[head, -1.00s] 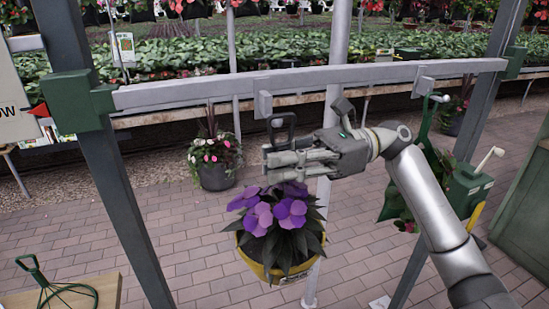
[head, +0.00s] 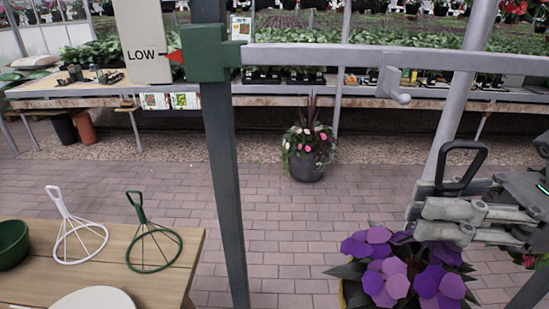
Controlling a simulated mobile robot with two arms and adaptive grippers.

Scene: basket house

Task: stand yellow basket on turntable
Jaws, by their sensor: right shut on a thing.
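The yellow basket (head: 344,294) is at the lower right, mostly hidden under its purple flowers and dark leaves and cut off by the bottom edge. My right gripper (head: 428,218) is shut above the flowers, on the basket's dark hanger, whose black loop (head: 462,172) stands up over the fingers. The basket hangs below it. A white round disc (head: 92,300), perhaps the turntable, lies on the wooden table at the lower left, partly cut off. My left gripper is out of view.
The wooden table (head: 150,240) also bears a green bowl (head: 12,244), a white wire hanger (head: 75,230) and a green one (head: 150,240).

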